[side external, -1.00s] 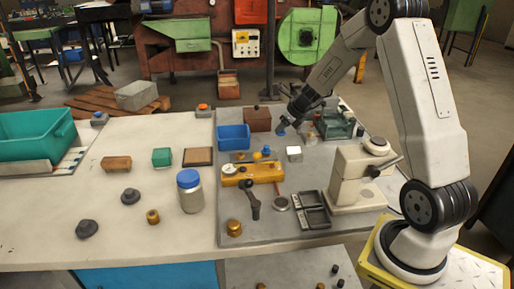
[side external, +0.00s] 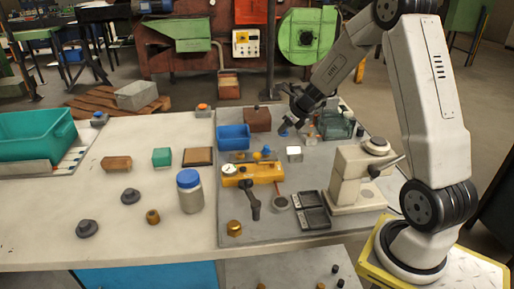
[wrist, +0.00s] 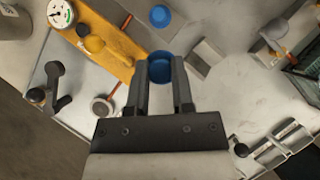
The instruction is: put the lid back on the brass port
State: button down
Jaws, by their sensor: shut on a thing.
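My gripper (wrist: 160,62) is shut on a round blue piece, which looks like a lid (wrist: 161,70). In the side external view my gripper (side external: 287,124) points down over the back of the grey mat, with the blue lid (side external: 283,132) at its tips. I cannot tell from that view how far the lid is above the mat. A round brass fitting (side external: 234,228), possibly the brass port, stands at the mat's front left. A smaller brass piece (side external: 153,217) stands on the pale bench.
A yellow manifold (side external: 252,175) with a gauge and dark lever crosses the mat. A second blue cap (wrist: 160,15), a pale block (wrist: 206,56) and a blue bin (side external: 233,136) are near my gripper. Black trays (side external: 313,217) lie at front right. A blue-lidded jar (side external: 190,195) stands left.

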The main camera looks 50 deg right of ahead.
jog(key=w+a+f, duration=0.1)
jog(key=w+a, duration=0.2)
jog(key=w, duration=0.3)
jog(key=w+a+f, duration=0.2)
jog(key=w+a, duration=0.1)
jog(key=w, duration=0.4)
jog(key=shift+a, duration=0.4)
jog(key=shift+w+f, duration=0.1)
jog(key=shift+f, duration=0.1)
jog(key=shift+f, duration=3)
jog(key=shift+f, duration=0.15)
grip_release()
jog(key=shift+r, duration=0.2)
